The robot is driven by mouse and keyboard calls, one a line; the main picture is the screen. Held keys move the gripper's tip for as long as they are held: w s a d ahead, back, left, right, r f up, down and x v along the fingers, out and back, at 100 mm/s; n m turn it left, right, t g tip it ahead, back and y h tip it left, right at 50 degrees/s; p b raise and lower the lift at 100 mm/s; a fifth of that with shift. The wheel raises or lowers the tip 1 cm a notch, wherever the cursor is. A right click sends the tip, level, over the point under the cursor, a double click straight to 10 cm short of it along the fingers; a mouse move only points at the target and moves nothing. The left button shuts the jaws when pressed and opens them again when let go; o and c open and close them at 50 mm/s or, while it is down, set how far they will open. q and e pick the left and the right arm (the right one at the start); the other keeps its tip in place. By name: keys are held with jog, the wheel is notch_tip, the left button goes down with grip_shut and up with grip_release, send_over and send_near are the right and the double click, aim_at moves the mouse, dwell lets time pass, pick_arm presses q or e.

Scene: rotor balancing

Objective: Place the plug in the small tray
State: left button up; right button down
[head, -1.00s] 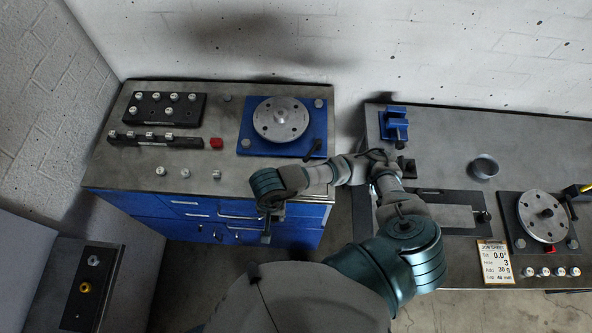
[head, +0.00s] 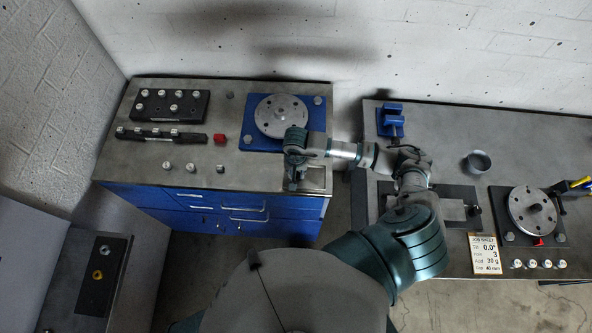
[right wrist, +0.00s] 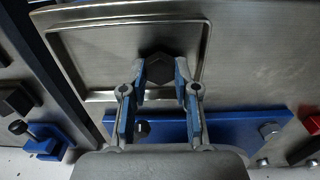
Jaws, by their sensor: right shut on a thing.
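The small tray is a shallow square metal tray (head: 317,184) at the front right corner of the left bench. It fills the upper left of the right wrist view, where its raised rim (right wrist: 62,73) shows. My right gripper (head: 293,184) is over the tray, pointing down. In the right wrist view its two fingers (right wrist: 158,76) are shut on a dark hexagonal plug (right wrist: 158,67), which appears inside the tray's outline. I cannot tell whether the plug touches the tray floor. In the head view the plug is hidden by the gripper. My left gripper is out of view.
A blue plate (head: 313,112) with a silver rotor disc (head: 282,116) lies just behind the tray. A red block (head: 219,139) and several silver weights stand to the left. The right bench holds a second rotor (head: 532,211), a cup (head: 479,163) and a job sheet (head: 485,253).

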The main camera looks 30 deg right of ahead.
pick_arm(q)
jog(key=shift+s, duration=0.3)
pick_arm(e)
jog(key=shift+d+f, duration=0.1)
jog(key=shift+f, duration=0.05)
jog(key=c, duration=0.9)
grip_release()
jog(key=shift+o, duration=0.2)
jog(key=shift+r, duration=0.25)
pick_arm(q)
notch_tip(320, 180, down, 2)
jog(key=b, duration=0.2)
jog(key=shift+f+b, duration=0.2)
jog(key=shift+b, duration=0.15)
pick_arm(e)
notch_tip(320, 180, up, 12)
jog(key=shift+f, duration=0.15)
